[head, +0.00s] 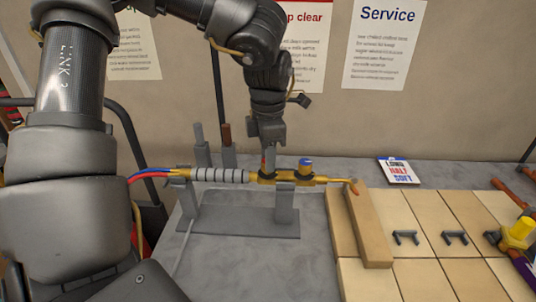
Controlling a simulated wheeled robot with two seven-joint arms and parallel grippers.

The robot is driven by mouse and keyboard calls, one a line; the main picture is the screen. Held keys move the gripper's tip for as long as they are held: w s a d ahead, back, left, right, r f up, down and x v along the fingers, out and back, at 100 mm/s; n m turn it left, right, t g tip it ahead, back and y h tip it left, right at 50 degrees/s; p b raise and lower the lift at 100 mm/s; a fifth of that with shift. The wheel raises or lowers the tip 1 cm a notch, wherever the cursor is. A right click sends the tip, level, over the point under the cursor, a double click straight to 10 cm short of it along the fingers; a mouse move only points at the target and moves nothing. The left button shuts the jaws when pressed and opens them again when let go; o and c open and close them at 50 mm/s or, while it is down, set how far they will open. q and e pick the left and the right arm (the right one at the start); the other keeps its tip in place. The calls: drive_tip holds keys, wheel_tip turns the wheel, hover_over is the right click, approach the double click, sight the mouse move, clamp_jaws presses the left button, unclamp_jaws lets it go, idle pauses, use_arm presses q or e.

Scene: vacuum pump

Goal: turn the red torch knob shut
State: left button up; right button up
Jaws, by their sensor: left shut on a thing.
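The brass torch (317,180) with a ribbed grey grip (222,175) lies across the grey stand (245,229) on the bench. Its tip points right, close to the wooden block. A sliver of the red torch knob (263,162) shows on top of the torch. My left gripper (268,158) comes down from above and is shut on the red knob, hiding most of it. The blue knob (305,163) stands to the right on the torch, clear of the gripper. The knob's turn angle cannot be seen. My right gripper is not in view.
Red and blue hoses (150,177) run left from the torch. A long wooden block (368,228) lies on pale tiles at the right, with dark brackets (405,238) and a yellow-topped item (519,230). A small card (398,171) lies behind. Posters hang on the wall.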

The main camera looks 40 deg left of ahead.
use_arm(q)
drive_tip(key=shift+m, duration=0.3)
drive_tip(key=o, duration=1)
wheel_tip(320, 180, up, 11)
drive_tip(key=shift+f+p, duration=0.1)
drive_tip(key=shift+p, duration=0.4)
drive_tip(key=shift+s, duration=0.1)
